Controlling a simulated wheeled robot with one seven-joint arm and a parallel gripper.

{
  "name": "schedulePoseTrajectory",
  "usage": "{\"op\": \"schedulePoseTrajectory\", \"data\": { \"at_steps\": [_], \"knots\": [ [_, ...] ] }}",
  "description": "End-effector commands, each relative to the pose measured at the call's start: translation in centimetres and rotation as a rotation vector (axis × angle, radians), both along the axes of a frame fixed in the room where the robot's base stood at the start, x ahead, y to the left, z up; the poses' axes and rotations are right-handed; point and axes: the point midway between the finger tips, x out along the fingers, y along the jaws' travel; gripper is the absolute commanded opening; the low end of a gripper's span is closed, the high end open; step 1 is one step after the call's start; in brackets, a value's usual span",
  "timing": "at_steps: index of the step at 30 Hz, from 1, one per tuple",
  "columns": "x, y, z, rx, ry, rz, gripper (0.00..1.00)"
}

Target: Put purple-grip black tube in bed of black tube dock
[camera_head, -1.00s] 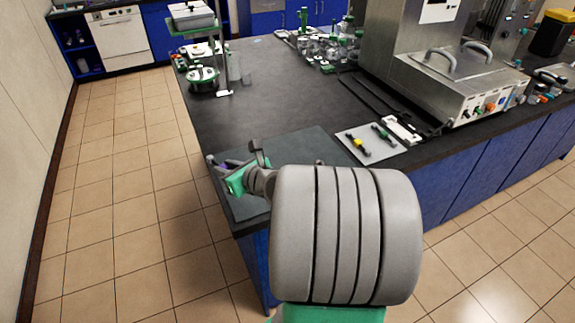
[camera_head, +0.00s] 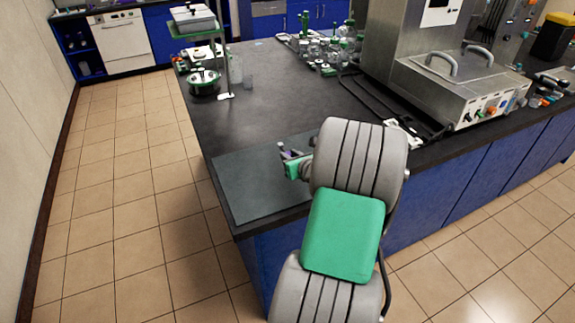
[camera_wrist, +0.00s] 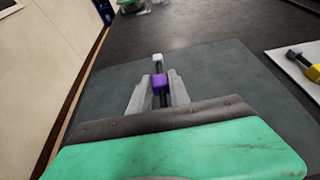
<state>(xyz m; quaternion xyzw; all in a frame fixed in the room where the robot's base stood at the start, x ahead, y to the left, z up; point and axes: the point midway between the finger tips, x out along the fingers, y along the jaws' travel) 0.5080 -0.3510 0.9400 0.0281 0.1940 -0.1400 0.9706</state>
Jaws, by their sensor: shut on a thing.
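My gripper (camera_wrist: 158,92) is shut on the purple-grip black tube (camera_wrist: 160,83), with the purple grip between the two fingers in the wrist view. A black length and a pale end of the tube stick out beyond the fingers. In the head view my gripper (camera_head: 284,152) is above the grey mat, and a bit of purple shows there. At the right edge of the wrist view a white tray (camera_wrist: 287,58) holds a piece with a yellow grip (camera_wrist: 294,53). I cannot make out the black tube dock for certain; my arm covers part of the counter in the head view.
The grey mat (camera_head: 245,190) lies bare at the counter's near corner. A metal box with handles (camera_head: 455,85) stands at the right. Glassware (camera_head: 325,50) and a green-shelved stand (camera_head: 225,60) are farther back. The dark counter (camera_head: 285,95) between is mostly clear.

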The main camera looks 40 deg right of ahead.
Motion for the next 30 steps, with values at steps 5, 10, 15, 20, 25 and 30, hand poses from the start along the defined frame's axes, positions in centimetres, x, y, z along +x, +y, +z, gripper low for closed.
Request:
{"op": "schedulePoseTrajectory", "data": {
  "at_steps": [5,10,15,20,25,30],
  "knots": [
    [1.7,-0.6,-2.1,-0.001,-0.001,0.001,0.00],
    [2.0,-0.6,-4.9,0.003,0.001,0.000,0.00],
    [2.1,-0.7,-5.5,-0.001,-0.002,0.000,0.00],
    [2.0,-0.7,-5.6,-0.001,-0.002,0.000,0.00],
    [2.0,-0.7,-5.8,-0.001,-0.002,0.000,0.30],
    [2.0,-0.7,-5.7,-0.001,-0.002,0.000,0.44]
  ]
}}
